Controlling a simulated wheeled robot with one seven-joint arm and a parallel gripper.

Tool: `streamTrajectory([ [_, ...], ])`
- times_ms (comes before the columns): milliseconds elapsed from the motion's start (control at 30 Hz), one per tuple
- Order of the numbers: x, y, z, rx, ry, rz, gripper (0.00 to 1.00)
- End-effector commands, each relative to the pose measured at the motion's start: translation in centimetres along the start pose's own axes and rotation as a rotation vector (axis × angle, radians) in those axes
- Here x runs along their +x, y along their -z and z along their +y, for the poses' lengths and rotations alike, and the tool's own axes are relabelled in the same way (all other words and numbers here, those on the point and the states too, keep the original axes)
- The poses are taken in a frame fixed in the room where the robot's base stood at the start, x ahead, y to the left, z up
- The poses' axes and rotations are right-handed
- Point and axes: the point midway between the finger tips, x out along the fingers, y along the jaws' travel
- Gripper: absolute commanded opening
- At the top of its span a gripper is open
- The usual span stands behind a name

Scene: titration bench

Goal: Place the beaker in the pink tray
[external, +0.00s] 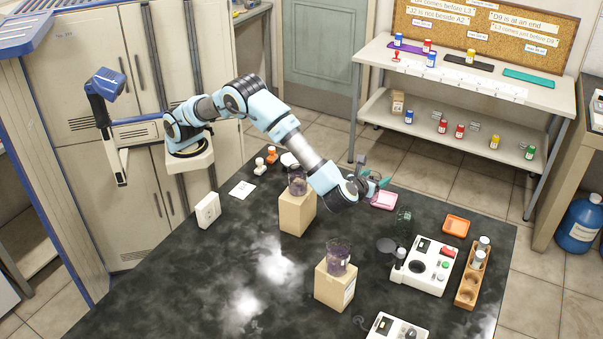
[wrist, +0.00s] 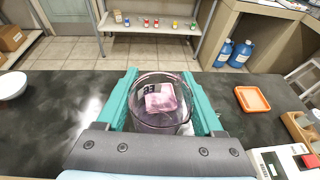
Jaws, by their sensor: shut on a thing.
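My gripper (external: 377,183) is shut on a clear glass beaker, held between its teal fingers. In the wrist view the beaker (wrist: 158,125) sits between the two fingers (wrist: 160,78), with its round rim facing the camera and a pink-purple tint inside. In the external view the held beaker cannot be made out clearly at the gripper. The pink tray (external: 384,200) lies on the dark bench close to the gripper, just below it in the picture. In the wrist view the pink tray (wrist: 160,98) seems to show through the glass. The gap between beaker and tray cannot be told.
Two beakers with dark contents stand on cardboard-coloured blocks (external: 297,212) (external: 335,287). A dark glass vessel (external: 404,222) stands right of the gripper. An orange tray (external: 456,225), a white device (external: 425,265) and a wooden rack (external: 470,281) are further right. The bench's left front is clear.

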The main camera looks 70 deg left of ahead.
Motion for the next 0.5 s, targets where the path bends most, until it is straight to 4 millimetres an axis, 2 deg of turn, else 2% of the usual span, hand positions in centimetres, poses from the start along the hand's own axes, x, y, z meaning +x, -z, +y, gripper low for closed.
streamTrajectory([
  [33, 2.1, -1.5, 0.4, -0.011, -0.023, 0.0, 0.13],
  [200, 6.8, -4.4, 1.5, -0.029, -0.071, -0.001, 0.13],
  [367, 8.9, -5.5, 2.2, -0.036, -0.092, -0.002, 0.13],
  [500, 9.9, -4.1, 2.3, -0.033, -0.097, -0.002, 0.13],
])
